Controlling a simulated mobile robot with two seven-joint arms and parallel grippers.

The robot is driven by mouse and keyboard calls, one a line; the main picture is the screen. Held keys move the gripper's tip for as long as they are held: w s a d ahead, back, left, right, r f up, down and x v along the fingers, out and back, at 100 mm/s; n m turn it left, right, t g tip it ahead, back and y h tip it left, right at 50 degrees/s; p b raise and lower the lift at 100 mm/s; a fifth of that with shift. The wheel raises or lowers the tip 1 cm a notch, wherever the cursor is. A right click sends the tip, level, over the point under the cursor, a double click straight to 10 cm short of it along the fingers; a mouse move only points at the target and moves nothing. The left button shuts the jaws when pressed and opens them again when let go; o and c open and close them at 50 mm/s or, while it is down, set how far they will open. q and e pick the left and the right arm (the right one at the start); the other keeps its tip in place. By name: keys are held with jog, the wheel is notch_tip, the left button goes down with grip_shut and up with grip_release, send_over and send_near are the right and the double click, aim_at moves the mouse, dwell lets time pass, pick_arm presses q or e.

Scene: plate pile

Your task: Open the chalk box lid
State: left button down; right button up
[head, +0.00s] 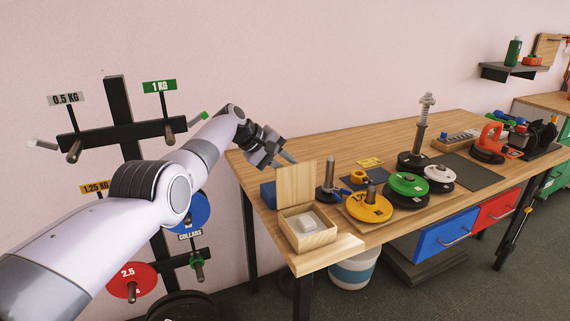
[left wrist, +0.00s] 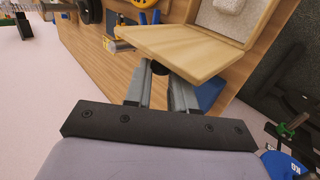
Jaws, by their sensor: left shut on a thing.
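The small wooden chalk box (head: 312,241) stands at the table's near left corner, with a white chalk block (head: 307,222) inside. Its lid (head: 295,186) stands up roughly vertical at the back of the box, so the box is open. My left gripper (head: 290,158) is behind the lid near its top edge. In the left wrist view the lid (left wrist: 195,48) lies just beyond the fingers (left wrist: 158,92), which are shut on a small dark knob (left wrist: 160,68) at the lid. The open box also shows there (left wrist: 250,18). My right gripper is out of view.
A blue block (head: 268,194) is left of the lid. Weight plates, yellow (head: 358,209) and green (head: 401,187), lie to the right. The wooden table (head: 340,252) has bare room at its front edge. A plate rack (head: 130,160) stands at left.

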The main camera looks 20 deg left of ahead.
pick_arm(q)
jog(key=c, duration=1)
grip_release()
jog(key=shift+f, duration=0.1)
jog(key=p+v, duration=0.1)
jog(key=v, duration=0.6)
jog(key=shift+s, duration=0.1)
